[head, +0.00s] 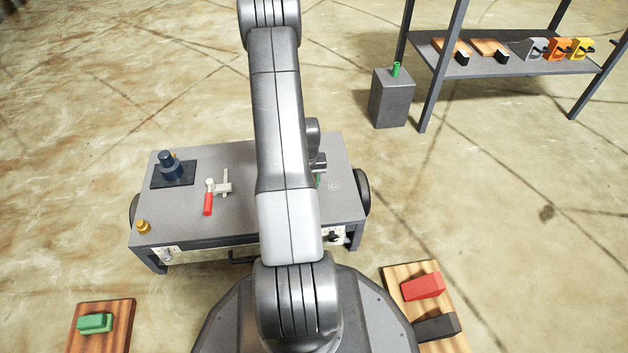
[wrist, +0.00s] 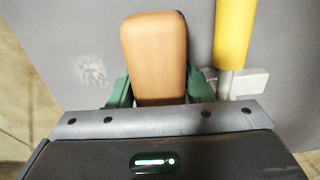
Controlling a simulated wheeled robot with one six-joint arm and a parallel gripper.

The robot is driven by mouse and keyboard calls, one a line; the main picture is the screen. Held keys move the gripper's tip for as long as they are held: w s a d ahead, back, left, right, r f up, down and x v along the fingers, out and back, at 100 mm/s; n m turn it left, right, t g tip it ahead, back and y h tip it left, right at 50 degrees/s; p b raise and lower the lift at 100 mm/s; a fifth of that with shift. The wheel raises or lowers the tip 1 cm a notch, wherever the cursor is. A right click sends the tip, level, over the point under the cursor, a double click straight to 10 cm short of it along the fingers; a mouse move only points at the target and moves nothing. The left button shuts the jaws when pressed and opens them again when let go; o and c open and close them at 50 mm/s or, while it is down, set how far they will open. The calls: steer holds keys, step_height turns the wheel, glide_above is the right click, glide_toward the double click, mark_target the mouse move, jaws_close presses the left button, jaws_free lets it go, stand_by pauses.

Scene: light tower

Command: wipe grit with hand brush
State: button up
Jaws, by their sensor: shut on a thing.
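My gripper (wrist: 160,90) is shut on the hand brush (wrist: 154,48), with a green finger on each side of its tan, rounded block. The brush's bristles are hidden. I cannot tell whether it touches the grey top of the cart (head: 236,168). A pale speckled patch of grit (wrist: 90,70) lies on that top, left of the brush and apart from it in the wrist view. The patch shows faintly in the head view (head: 334,181), just right of my arm. My arm hides most of the gripper and the brush in the head view.
A yellow cylinder (wrist: 234,35) on a pale base stands close right of the brush. The cart top also bears a red-handled clamp (head: 209,198), a dark blue knob (head: 168,160) and a brass knob (head: 142,226). A shelf (head: 500,62) stands at back right.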

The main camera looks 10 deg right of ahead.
mark_target(343, 190)
steer(key=shift+s+d+f, duration=0.15)
steer(key=shift+s, duration=1)
steer(key=shift+w+d, duration=0.1)
steer(key=shift+d, duration=3.55)
steer(key=shift+w+d, duration=0.1)
steer(key=shift+d, duration=1.7)
steer(key=shift+r+p, duration=1.75)
steer(key=shift+r, duration=1.2)
steer(key=shift+r+p, duration=0.9)
steer(key=shift+r, duration=0.6)
